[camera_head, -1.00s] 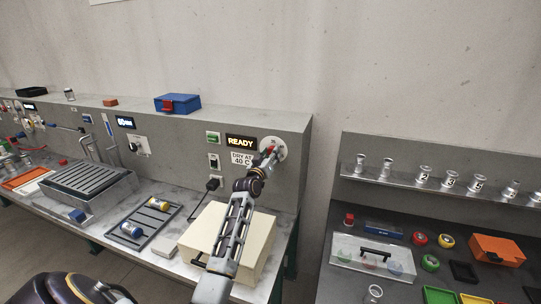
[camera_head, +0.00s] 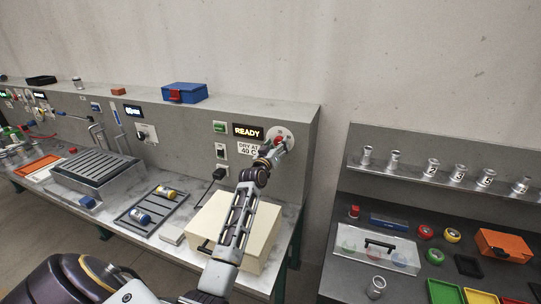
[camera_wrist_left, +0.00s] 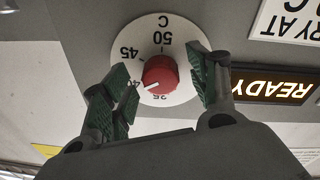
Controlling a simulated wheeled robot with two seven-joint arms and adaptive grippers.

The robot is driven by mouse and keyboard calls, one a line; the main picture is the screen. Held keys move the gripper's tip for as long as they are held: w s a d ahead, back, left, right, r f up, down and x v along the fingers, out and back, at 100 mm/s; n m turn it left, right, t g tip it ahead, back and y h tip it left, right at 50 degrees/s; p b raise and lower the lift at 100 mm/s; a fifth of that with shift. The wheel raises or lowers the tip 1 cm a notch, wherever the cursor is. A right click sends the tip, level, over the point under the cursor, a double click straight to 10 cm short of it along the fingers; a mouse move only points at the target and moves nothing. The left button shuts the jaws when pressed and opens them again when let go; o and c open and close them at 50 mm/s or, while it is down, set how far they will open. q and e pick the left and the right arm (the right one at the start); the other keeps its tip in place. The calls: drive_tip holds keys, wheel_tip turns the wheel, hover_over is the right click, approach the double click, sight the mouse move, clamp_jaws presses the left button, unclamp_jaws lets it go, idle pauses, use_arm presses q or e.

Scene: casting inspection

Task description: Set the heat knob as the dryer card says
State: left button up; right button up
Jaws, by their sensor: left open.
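The red heat knob (camera_wrist_left: 160,75) sits on a white round dial (camera_wrist_left: 183,32) on the grey panel, and its dial also shows in the head view (camera_head: 290,133). In the left wrist view, which is upside down, the knob's white pointer is directed close to the 40 mark, which a finger partly covers. The dryer card (camera_head: 247,149) reads "DRY AT 40 C". My left gripper (camera_wrist_left: 157,88) is open, with one green-padded finger on each side of the knob; contact cannot be told. My right gripper is not in view.
A lit READY display (camera_head: 248,131) and a green button (camera_head: 219,127) are beside the dial. A cream box (camera_head: 262,226) stands on the bench below my left arm. A blue case (camera_head: 184,93) sits on the ledge. A separate bench with a shelf (camera_head: 400,171) is at the right.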

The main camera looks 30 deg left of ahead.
use_arm(q)
drive_tip(key=v, duration=1.1)
drive_tip(key=shift+s, duration=0.35)
drive_tip(key=shift+d+f, duration=0.1)
drive_tip(key=shift+f, duration=0.05)
idle(0.7)
